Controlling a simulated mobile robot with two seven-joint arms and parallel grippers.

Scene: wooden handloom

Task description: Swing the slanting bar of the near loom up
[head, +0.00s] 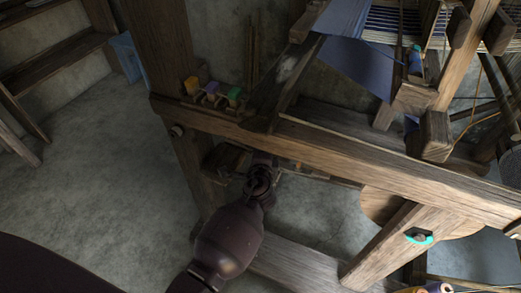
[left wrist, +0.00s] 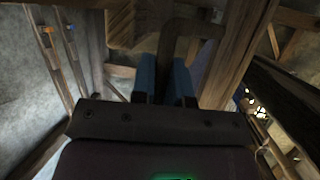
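A dark slanting wooden bar (head: 288,82) of the near loom rises from the long front beam (head: 340,148) toward the upper middle of the head view. My left arm reaches up from the bottom, and its gripper (head: 262,166) is low behind the front beam, partly hidden. In the left wrist view the two blue fingers (left wrist: 165,82) stand close on either side of a dark, bent handle (left wrist: 193,27) and appear shut on it. I cannot tell how the handle joins the slanting bar. My right gripper is not in view.
Small coloured spools (head: 211,92) stand on the beam's left end. A thick post (head: 160,45) rises there. Blue cloth (head: 350,65) hangs behind. The grey floor (head: 85,165) at left is clear.

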